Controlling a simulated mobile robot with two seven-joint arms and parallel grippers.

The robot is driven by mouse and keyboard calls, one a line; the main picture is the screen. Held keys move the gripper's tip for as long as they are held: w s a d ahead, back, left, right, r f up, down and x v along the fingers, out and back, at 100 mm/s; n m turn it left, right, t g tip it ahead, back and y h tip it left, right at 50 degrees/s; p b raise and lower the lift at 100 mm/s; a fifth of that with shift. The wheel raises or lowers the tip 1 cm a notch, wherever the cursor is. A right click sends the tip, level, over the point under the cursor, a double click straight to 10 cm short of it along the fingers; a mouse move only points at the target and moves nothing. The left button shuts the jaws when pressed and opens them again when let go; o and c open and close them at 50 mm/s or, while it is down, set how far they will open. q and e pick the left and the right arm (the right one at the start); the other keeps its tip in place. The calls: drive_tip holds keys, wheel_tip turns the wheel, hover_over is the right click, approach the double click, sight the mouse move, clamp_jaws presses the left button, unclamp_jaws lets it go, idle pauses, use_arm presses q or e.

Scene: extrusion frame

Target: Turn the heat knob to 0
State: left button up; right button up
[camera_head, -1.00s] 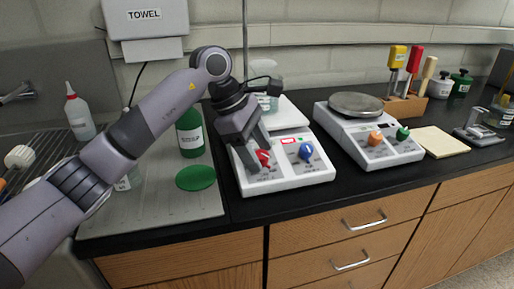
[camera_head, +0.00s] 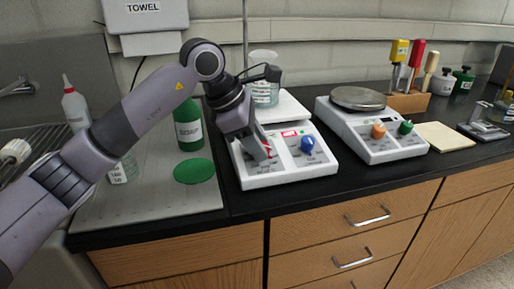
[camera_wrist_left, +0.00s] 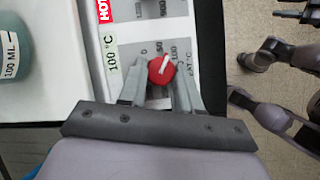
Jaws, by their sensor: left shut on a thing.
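The white hot plate (camera_head: 245,178) stands on the dark bench, with a red knob at the left of its front panel and a blue knob (camera_head: 308,144) at the right. The red knob (camera_wrist_left: 162,69) has a white line and sits beside a printed scale with 0, 50 and 100 and a 100 °C label. My left gripper (camera_head: 266,150) is at this red knob, with one finger on either side of it, shut on it. In the head view the fingers hide part of the knob. My right gripper is not in the head view.
A beaker (camera_head: 264,93) stands on the hot plate's top behind my left gripper. A green bottle (camera_head: 188,127) and a green disc (camera_head: 194,171) are to the left. A second device (camera_head: 365,125) with orange and green knobs stands to the right.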

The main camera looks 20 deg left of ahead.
use_arm(q)
drive_tip(key=shift+s+f+n+t+b, duration=0.1)
drive_tip(key=shift+f+n+t+b, duration=0.1)
drive_tip(key=shift+n+t+b, duration=0.45)
drive_tip(key=shift+d+n+t+y+b, duration=0.1)
drive_tip(key=shift+n+t+y+b, duration=0.25)
drive_tip(key=shift+n+b, duration=0.65)
drive_tip(key=n+y+b, duration=0.1)
drive_tip(key=n+b, duration=0.1)
drive_tip(key=n, duration=0.1)
drive_tip(key=shift+s+d+t, duration=0.1)
drive_tip(key=shift+s+t, duration=0.05)
drive_tip(key=shift+t, duration=0.25)
drive_tip(key=n+y+b, duration=0.1)
drive_tip(key=n+b, duration=0.1)
drive_tip(key=shift+s+d+n+t, duration=0.1)
drive_tip(key=shift+n+t, duration=0.25)
drive_tip(key=shift+t, duration=0.05)
drive_tip(key=shift+d+n+t+y+b, duration=0.15)
drive_tip(key=shift+n+t+y+b, duration=0.15)
drive_tip(key=shift+n+y+b, duration=0.65)
drive_tip(key=shift+r+n+b, duration=0.1)
drive_tip(key=shift+n+b, duration=0.2)
drive_tip(key=shift+n, duration=0.45)
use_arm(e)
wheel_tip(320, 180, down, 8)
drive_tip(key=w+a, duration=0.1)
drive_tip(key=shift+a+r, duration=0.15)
